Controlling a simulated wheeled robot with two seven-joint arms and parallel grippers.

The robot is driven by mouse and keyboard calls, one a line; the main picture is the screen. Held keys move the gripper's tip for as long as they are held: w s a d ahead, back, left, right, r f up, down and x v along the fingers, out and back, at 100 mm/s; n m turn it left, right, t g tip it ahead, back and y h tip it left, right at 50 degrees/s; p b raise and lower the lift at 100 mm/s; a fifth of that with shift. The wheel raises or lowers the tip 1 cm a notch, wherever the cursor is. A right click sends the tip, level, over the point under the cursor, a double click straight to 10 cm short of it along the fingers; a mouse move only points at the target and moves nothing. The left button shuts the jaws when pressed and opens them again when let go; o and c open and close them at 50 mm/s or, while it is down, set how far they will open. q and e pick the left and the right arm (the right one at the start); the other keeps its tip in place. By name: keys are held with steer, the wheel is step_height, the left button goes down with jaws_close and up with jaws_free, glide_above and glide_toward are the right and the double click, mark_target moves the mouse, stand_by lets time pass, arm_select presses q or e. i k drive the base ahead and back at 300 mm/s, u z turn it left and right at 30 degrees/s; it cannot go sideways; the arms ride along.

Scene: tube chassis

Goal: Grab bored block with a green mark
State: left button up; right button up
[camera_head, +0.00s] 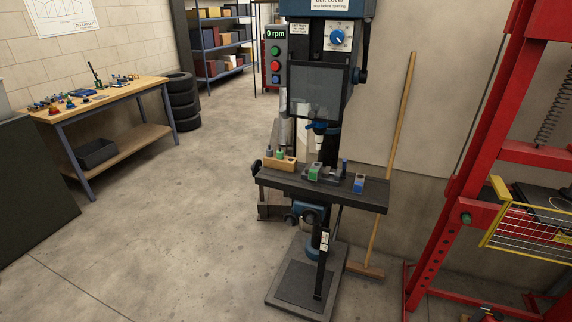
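A small block with a green face (315,172) sits on the drill press table (290,180), near its middle. It is next to a dark grey vise-like fixture (336,173); I cannot tell whether it is clamped. Any bored hole in the block is too small to make out. A second small block, with a blue face (359,186), stands further right on the same table. Neither of my grippers can be made out in the head view.
A wooden holder (284,165) with small tools stands at the table's left end. The drill press (322,90) rises behind, its display reading 0 rpm. A broom (392,150) leans at right, near a red frame (450,200). The floor at left is clear.

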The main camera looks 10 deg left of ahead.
mark_target(315, 170)
steer(key=z, duration=0.25)
steer(key=i, duration=1.05)
steer(key=z, duration=0.8)
